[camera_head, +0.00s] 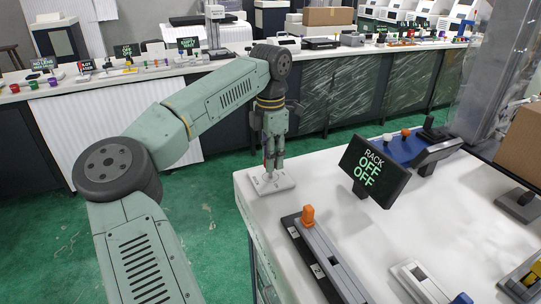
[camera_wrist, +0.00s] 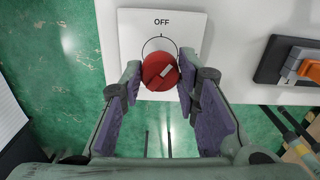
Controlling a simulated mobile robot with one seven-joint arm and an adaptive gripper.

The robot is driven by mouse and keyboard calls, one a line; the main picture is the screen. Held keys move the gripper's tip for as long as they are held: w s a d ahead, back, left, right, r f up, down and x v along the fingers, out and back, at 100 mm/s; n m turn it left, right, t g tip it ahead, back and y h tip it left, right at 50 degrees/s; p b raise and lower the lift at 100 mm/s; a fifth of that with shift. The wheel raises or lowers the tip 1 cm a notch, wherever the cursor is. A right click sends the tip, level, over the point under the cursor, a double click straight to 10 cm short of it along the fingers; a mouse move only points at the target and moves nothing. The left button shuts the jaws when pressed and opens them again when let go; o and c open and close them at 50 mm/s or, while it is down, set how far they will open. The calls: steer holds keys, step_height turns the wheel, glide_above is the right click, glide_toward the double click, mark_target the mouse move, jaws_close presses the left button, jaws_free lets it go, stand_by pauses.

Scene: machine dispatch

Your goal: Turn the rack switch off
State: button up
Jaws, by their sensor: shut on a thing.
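The rack switch is a red round knob (camera_wrist: 157,74) on a white plate (camera_wrist: 190,30) marked OFF at its top. A white pointer mark on the knob slants toward the upper right, off the OFF label. In the head view the plate (camera_head: 282,185) lies at the white table's left corner. My gripper (camera_head: 271,170) points down over it and largely hides the knob. In the wrist view its fingers (camera_wrist: 160,79) are shut on the knob's left and right sides.
A dark slide unit with an orange lever (camera_head: 307,214) stands right of the plate; its lever also shows in the wrist view (camera_wrist: 311,70). A blue control unit (camera_head: 403,148) sits behind the display. The green floor (camera_head: 205,225) is clear left of the table.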

steer(key=n, duration=0.7)
stand_by(0.6)
steer(key=o, duration=1.2)
steer(key=shift+c, duration=0.2)
steer(key=shift+r, duration=0.1)
step_height(320, 180, up, 12)
